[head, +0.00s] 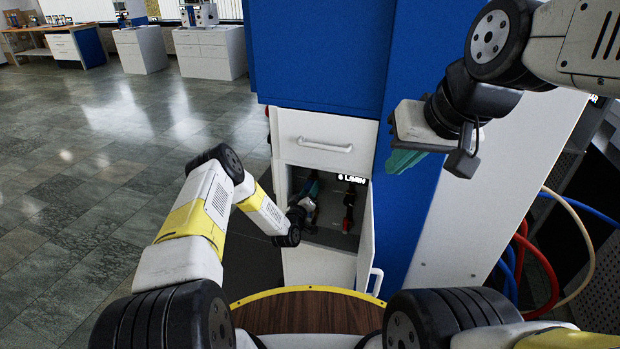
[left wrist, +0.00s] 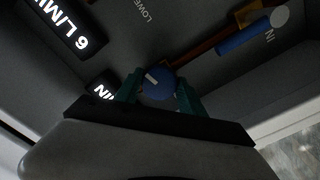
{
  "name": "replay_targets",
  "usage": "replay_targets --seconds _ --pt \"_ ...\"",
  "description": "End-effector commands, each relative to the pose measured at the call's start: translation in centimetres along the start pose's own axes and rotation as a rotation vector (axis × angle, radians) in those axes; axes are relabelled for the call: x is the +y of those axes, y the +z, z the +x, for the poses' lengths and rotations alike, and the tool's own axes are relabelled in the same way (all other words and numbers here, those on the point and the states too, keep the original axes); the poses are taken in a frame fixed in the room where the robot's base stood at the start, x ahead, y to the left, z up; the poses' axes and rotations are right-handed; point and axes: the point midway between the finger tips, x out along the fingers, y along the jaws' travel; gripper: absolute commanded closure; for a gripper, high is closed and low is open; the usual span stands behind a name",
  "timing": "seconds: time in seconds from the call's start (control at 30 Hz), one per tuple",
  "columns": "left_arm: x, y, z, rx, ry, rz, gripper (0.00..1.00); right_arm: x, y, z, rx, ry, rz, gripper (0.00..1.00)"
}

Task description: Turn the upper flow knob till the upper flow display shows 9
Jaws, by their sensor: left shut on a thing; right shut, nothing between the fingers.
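The left wrist view shows a round blue knob (left wrist: 158,83) with a white pointer mark, between the teal fingers of my left gripper (left wrist: 160,90). The fingers are shut on its sides. A display (left wrist: 103,88) beside it is mostly hidden by my gripper; only the end of its text shows. Another display (left wrist: 68,25) reads 6 L/MIN, near the label LOWER (left wrist: 145,10). In the head view my left gripper (head: 310,190) reaches into the open compartment; a display (head: 352,178) there reads 6 L/MIN. My right gripper (head: 403,161) is shut and empty, raised at the right.
A white drawer (head: 313,140) sits above the compartment, and its open door (head: 366,240) stands at the right. A blue and brown fitting (left wrist: 240,40) lies near the IN label. Hoses (head: 545,260) hang at the right. The floor (head: 90,180) at left is clear.

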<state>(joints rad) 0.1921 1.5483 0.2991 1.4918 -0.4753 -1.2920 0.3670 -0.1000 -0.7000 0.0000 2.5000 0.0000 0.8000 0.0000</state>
Motion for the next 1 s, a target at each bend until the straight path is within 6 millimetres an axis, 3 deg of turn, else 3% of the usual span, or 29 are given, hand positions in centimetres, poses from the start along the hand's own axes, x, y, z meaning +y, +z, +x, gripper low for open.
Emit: replay_targets --seconds 0.4,1.0 --pt "-0.07 -0.01 -0.06 0.001 -0.002 -0.250 0.94 0.00 0.00 0.00 0.000 0.000 0.000 1.00" --pt "-0.08 0.06 -0.08 -0.001 -0.003 -0.310 0.94 0.00 0.00 0.00 0.000 0.000 0.000 1.00"
